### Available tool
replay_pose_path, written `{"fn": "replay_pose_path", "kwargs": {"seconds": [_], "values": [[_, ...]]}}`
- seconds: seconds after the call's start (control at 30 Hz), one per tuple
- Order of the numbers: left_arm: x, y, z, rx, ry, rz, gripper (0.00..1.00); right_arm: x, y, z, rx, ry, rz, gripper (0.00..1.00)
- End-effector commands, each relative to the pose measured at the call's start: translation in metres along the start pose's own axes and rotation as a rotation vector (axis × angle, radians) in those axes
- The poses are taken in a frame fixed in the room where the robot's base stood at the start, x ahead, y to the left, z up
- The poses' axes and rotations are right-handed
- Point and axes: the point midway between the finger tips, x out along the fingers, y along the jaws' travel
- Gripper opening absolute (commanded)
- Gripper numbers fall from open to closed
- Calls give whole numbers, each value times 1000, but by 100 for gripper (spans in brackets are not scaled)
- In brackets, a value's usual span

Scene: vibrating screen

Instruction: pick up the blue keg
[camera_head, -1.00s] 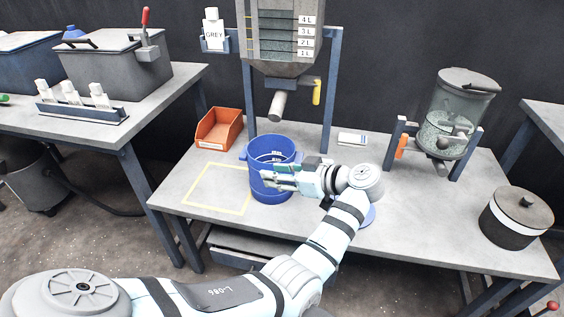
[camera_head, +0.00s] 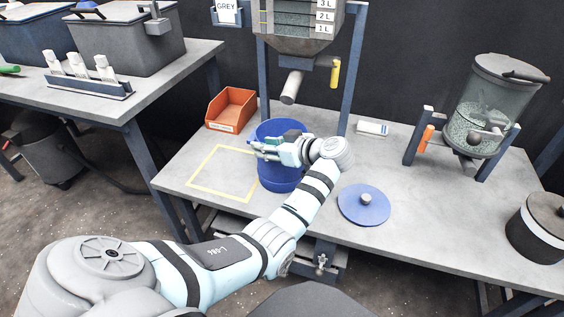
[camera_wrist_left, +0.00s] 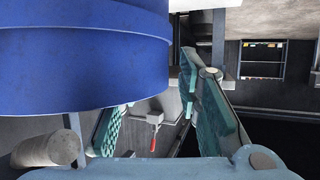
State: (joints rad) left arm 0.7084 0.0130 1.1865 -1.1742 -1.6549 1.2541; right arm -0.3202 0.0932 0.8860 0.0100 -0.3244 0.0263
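The blue keg (camera_head: 281,182) stands upright on the grey table, beside a yellow taped square. In the left wrist view its blue side (camera_wrist_left: 80,65) fills the upper left, very close. My left gripper (camera_head: 260,149) overlaps the keg's upper part in the head view and hides some of its rim. In the left wrist view the gripper (camera_wrist_left: 160,120) is open, its two teal-padded fingers apart. The keg covers part of the left finger, and the gap between the fingers shows only background. Whether a finger touches the keg I cannot tell. My right gripper is not in view.
A blue round lid (camera_head: 364,205) lies right of the keg. A clear-walled drum (camera_head: 492,105) and a dark pot (camera_head: 540,228) are at the right. The yellow square (camera_head: 222,172) is empty.

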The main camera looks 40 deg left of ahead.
Motion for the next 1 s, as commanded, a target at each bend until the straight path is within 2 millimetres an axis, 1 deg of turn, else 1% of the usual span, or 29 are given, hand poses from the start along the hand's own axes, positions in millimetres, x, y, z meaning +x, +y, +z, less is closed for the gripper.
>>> {"fn": "replay_pose_path", "kwargs": {"seconds": [0.07, 0.23, 0.27, 0.43, 1.0], "values": [[7, 0, 0, -1, 1, 0, 31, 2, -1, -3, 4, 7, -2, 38], [7, 0, -1, -1, 0, 0, 31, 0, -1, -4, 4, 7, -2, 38], [7, 0, -1, -1, 0, 0, 28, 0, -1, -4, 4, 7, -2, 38], [6, 0, -1, -1, 0, 0, 1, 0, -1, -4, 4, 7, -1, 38], [6, 0, -2, -4, 2, 1, 0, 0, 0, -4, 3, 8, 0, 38]]}}
